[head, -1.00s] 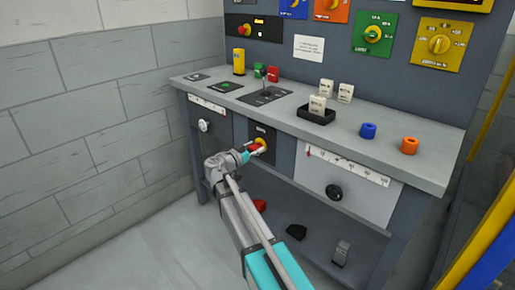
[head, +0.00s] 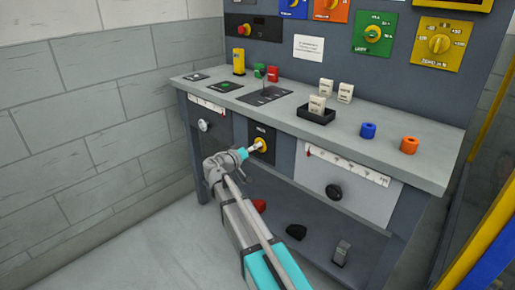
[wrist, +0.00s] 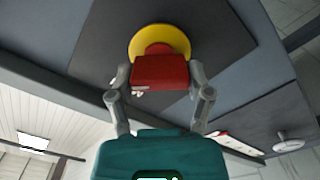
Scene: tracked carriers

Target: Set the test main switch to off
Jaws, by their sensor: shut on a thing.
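The main switch is a red handle (wrist: 160,72) on a round yellow plate (wrist: 184,43), set in a dark square panel on the bench front. In the head view, the yellow plate (head: 262,146) shows just beyond my gripper (head: 253,149), and the red handle is mostly hidden there. In the wrist view, my gripper (wrist: 159,83) has one finger on each side of the red handle and is shut on it. The dark panel and bench front look tilted in that view. The label above the switch is too small to read.
The bench top (head: 420,168) carries a black tray (head: 316,116) with a white block, a blue ring (head: 368,130) and an orange ring (head: 409,145). A drawer with a black knob (head: 334,191) is to the right. Dark objects lie on the lower shelf.

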